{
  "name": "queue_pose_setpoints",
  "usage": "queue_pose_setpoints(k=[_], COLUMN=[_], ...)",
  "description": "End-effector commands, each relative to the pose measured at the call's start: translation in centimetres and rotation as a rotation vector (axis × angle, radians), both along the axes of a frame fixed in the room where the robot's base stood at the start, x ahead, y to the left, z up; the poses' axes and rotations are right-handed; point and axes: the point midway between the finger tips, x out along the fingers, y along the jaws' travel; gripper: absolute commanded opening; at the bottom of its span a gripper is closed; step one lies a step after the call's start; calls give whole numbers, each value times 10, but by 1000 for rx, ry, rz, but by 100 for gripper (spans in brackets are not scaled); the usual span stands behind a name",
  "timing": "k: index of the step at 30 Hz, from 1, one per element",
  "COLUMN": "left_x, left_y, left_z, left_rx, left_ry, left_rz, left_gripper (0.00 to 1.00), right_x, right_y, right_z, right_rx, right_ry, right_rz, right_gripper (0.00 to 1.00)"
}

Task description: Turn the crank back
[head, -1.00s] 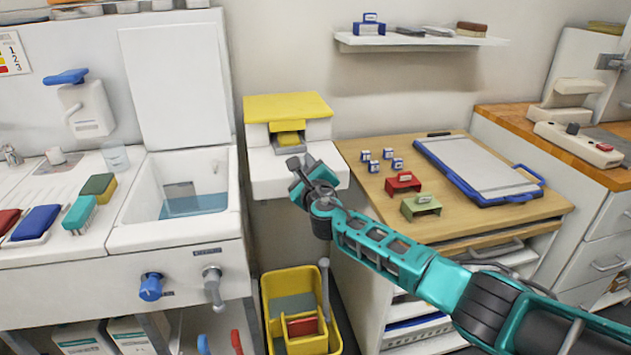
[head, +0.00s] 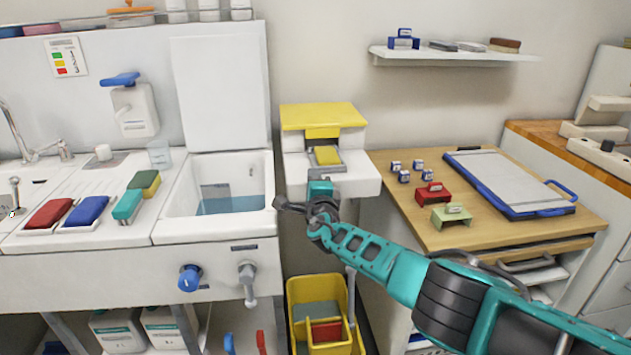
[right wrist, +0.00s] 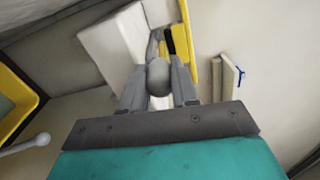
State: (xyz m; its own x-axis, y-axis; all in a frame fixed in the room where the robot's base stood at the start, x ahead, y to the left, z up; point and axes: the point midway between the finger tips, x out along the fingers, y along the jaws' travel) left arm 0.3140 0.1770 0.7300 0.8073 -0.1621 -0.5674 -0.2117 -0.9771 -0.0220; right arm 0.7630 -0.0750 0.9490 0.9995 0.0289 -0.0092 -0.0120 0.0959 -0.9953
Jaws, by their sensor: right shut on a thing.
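The crank's grey ball knob (right wrist: 159,77) is in the middle of the right wrist view, with its arm running up from it towards a white and yellow unit (right wrist: 115,42). My right gripper (right wrist: 158,88) is shut on the knob, one grey finger on each side. In the head view the white unit with a yellow lid (head: 325,116) stands against the wall, and my right gripper (head: 290,204) is below its front, slightly to the left. The crank cannot be made out there. My left gripper is not in view.
A sink basin (head: 166,215) is left of the unit, with a tap knob (head: 189,278) on its front. A yellow bucket (head: 296,345) stands on the floor below. A wooden table (head: 410,208) with small stamps and a blue-edged board (head: 512,184) is to the right.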

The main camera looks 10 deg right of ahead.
Motion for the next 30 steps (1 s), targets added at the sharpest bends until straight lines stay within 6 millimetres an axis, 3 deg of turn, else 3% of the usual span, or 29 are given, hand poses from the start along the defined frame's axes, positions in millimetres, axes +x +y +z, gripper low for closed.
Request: queue_pose_setpoints(k=[9,26,27,30], left_x=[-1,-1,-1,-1], left_y=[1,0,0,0], left_z=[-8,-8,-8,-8], left_rx=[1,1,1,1], left_ry=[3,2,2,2], left_rz=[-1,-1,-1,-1], left_gripper=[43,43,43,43], right_x=[-1,-2,-2,-2], right_y=[4,2,2,2], right_z=[-12,-15,-15,-15], right_rx=[10,12,12,11], right_ry=[7,11,11,10], right_rz=[10,6,6,5], right_gripper=[0,0,31,40])
